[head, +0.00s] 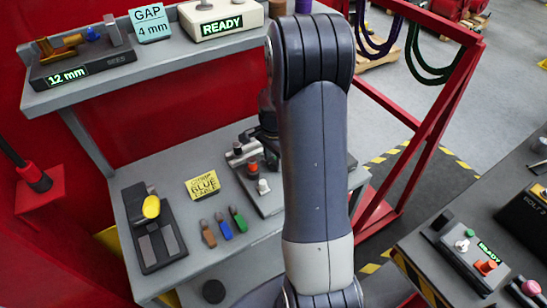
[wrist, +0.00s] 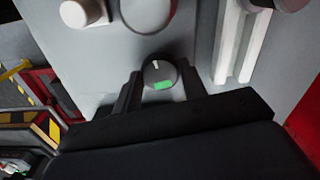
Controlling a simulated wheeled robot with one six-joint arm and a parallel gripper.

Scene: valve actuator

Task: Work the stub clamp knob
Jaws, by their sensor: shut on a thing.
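In the wrist view, a dark round knob (wrist: 158,74) with a white line at its top and a green patch on its lower part stands on a grey surface. It looks like the stub clamp knob; I read no label on it. My gripper (wrist: 160,78) has one dark finger on each side of it and is shut on it.
A red frame (head: 440,110) stands right of my arm.

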